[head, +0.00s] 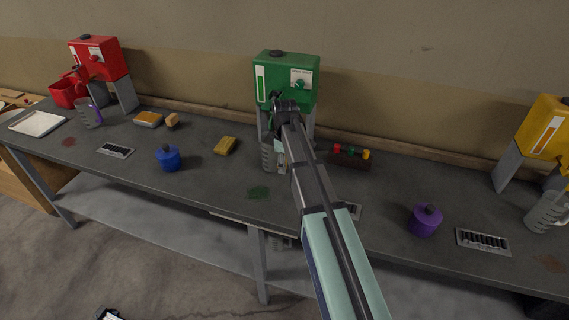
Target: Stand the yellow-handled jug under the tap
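A clear jug (267,153) stands on the bench in front of the green dispenser (287,78), left of my arm. A small orange-yellow patch shows at its right side, possibly its handle, but my arm hides most of that area. The dispenser's tap (275,98) is a dark part low on its front, partly covered by my wrist. My gripper (281,160) appears to point down beside the jug's right side. Its fingers are too small and hidden to tell whether they are open or shut.
A purple-handled jug (88,113) stands by the red dispenser (96,58); another clear jug (546,213) stands by the yellow dispenser (548,128). A blue canister (168,158), yellow sponge (225,146), purple canister (425,220) and rack of coloured knobs (349,160) are on the bench.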

